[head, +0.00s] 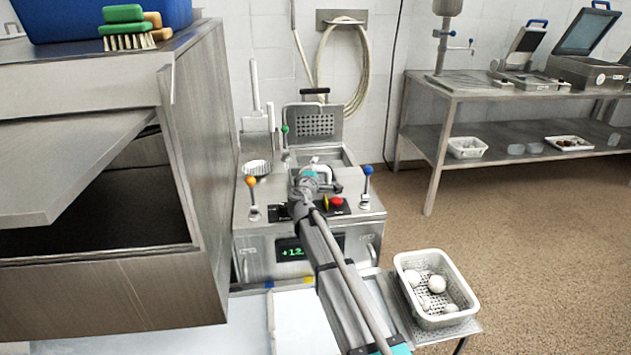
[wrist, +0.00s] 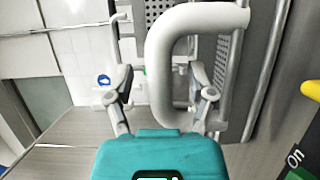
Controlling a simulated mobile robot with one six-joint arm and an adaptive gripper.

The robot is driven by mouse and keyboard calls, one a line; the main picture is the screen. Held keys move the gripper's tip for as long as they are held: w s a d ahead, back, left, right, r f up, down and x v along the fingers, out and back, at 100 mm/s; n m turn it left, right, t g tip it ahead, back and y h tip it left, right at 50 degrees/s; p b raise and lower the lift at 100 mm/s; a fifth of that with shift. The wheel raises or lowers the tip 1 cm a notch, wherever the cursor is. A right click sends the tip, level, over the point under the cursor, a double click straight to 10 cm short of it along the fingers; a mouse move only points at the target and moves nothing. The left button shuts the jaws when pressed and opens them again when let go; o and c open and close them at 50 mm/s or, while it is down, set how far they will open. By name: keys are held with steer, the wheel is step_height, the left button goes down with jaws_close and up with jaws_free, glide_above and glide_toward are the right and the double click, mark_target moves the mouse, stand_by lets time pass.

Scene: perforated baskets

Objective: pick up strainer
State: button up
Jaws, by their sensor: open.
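My gripper (head: 308,183) is open over the steel machine, at the far end of my arm. In the wrist view its two fingers (wrist: 160,90) stand apart on either side of a thick pale loop handle (wrist: 166,50). I cannot tell whether either finger touches the handle. Perforated metal (wrist: 222,58) shows behind the handle, which looks like the strainer. In the head view the pale handle (head: 322,171) shows just beyond the gripper, over the machine's basin. The strainer's body is mostly hidden there.
An upright perforated panel (head: 314,124) stands behind the basin. Orange (head: 252,183) and blue (head: 368,171) knobbed levers flank my gripper. A tall steel cabinet (head: 205,110) rises close on the left. A white basket with eggs (head: 405,258) sits at lower right.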

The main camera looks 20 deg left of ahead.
stand_by(0.3)
jaws_close()
steer(key=shift+r, duration=0.2)
stand_by(0.4)
step_height(320, 180, up, 2)
steer(key=p, duration=0.2)
steer(key=shift+r+p, duration=0.1)
steer(key=shift+p, duration=0.25)
steer(key=s+d+r+p, duration=0.7)
steer(key=s+r+p, duration=0.3)
steer(key=s, duration=0.2)
steer(key=shift+d+r, duration=0.2)
steer(key=shift+d, duration=0.05)
step_height(320, 180, up, 8)
steer(key=p, duration=0.8)
